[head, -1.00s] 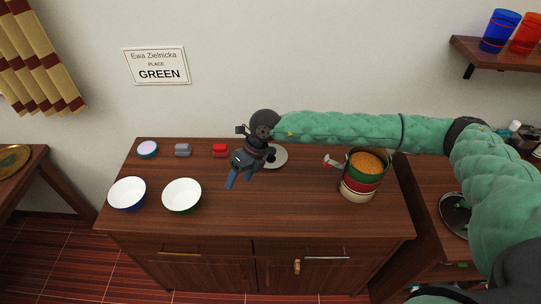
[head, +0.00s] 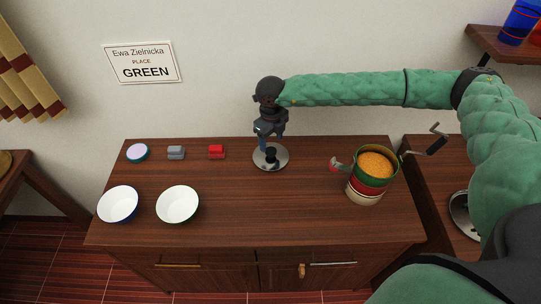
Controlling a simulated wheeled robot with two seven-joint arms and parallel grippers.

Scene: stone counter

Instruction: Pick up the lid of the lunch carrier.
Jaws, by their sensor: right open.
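The lid (head: 283,160) is a round, silver-grey disc with a dark knob, lying flat on the wooden cabinet top near its back middle. The lunch carrier (head: 364,188) stands upright to its right, a stack of green, red and cream bowls. Its top bowl is uncovered and shows orange food (head: 375,164). My left gripper is not in view.
Two white bowls (head: 118,204) (head: 177,204) stand at the front left. The front middle is clear. A wall sign (head: 142,64) reads "Ewa Zielnicka place green".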

